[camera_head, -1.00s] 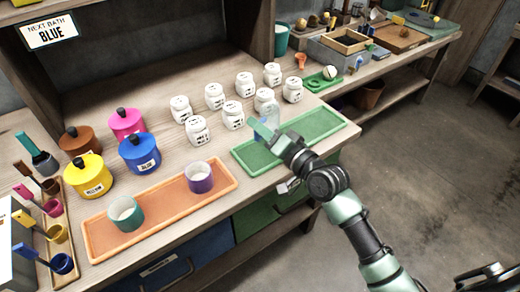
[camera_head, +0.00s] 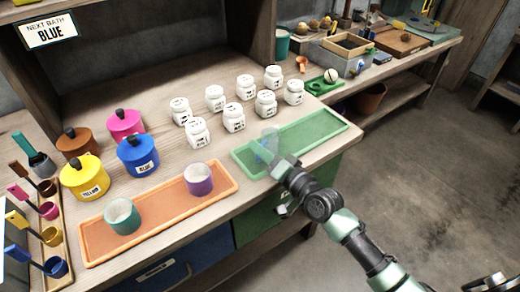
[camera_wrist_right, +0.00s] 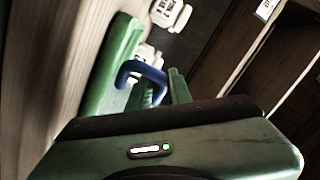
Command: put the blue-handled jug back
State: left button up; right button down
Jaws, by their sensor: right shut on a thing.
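The blue-handled jug (camera_head: 269,138) is a small clear vessel, seen at the left part of the green tray (camera_head: 318,133). My right gripper (camera_head: 262,155) is shut on it, and the jaws hide part of it. In the right wrist view the blue handle (camera_wrist_right: 142,73) shows between the green fingers (camera_wrist_right: 150,92). The jug looks upright; I cannot tell whether its base touches the tray. My left gripper is not in view.
An orange tray (camera_head: 160,212) with a teal cup (camera_head: 122,216) and a purple cup (camera_head: 198,180) lies left of the green tray. Several white jars (camera_head: 234,117) stand behind. The green tray's right part is clear. Lidded coloured pots (camera_head: 138,153) stand further left.

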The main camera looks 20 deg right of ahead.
jog(key=c, duration=1.3)
grip_release()
jog(key=shift+f, duration=0.1)
jog(key=shift+r+p, duration=0.3)
jog(key=shift+b+v, duration=0.6)
jog(key=shift+v, duration=5.35)
jog(key=shift+f, duration=0.2)
